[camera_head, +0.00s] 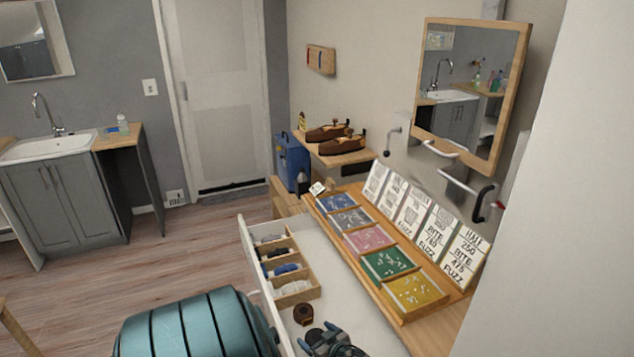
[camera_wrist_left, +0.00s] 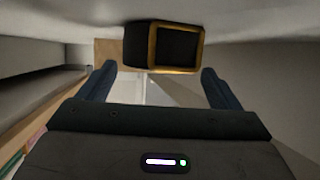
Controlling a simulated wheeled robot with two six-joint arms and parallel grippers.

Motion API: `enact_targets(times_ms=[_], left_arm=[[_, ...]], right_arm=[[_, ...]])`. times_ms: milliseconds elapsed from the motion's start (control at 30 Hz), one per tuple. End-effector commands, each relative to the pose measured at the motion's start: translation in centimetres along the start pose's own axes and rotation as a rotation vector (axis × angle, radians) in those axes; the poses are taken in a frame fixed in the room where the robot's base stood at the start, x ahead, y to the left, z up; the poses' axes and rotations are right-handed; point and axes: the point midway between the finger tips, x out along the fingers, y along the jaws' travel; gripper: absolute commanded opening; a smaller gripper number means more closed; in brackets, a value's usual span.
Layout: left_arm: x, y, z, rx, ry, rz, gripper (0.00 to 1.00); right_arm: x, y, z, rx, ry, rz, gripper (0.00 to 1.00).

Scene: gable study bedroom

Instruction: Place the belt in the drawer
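My left gripper (camera_head: 316,335) is close beside the belt in the head view. In the left wrist view its two fingers (camera_wrist_left: 163,86) are spread with nothing held between them. My right gripper is not in view.
The wooden insert (camera_head: 293,299) holds rolled dark and white items in compartments. A wooden shelf (camera_head: 437,331) with coloured trays and price cards runs along the drawer's right side. A mirror (camera_head: 472,92) hangs above. Brown shoes (camera_head: 341,145) stand farther back.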

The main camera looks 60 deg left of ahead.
Motion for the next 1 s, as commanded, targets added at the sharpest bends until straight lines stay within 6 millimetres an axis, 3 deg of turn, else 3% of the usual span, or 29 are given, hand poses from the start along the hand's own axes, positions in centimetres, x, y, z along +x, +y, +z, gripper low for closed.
enact_targets(times_ms=[167,367,433,733,1000], left_arm=[[-0.1,0.0,-0.1,0.000,0.000,0.000,0.85],[-0.7,0.0,-1.6,0.000,0.000,0.000,0.85],[-1.5,0.1,-0.8,-0.002,-0.002,0.004,0.85],[-6.3,0.1,-0.8,-0.002,-0.002,0.002,0.85],[-8.0,0.0,-1.1,0.000,0.001,0.000,0.85]], right_arm=[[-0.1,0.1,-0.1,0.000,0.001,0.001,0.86],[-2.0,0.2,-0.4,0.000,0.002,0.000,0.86],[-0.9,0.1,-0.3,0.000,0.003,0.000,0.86],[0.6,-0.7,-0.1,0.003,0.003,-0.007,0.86],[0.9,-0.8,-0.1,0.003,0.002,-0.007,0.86]])
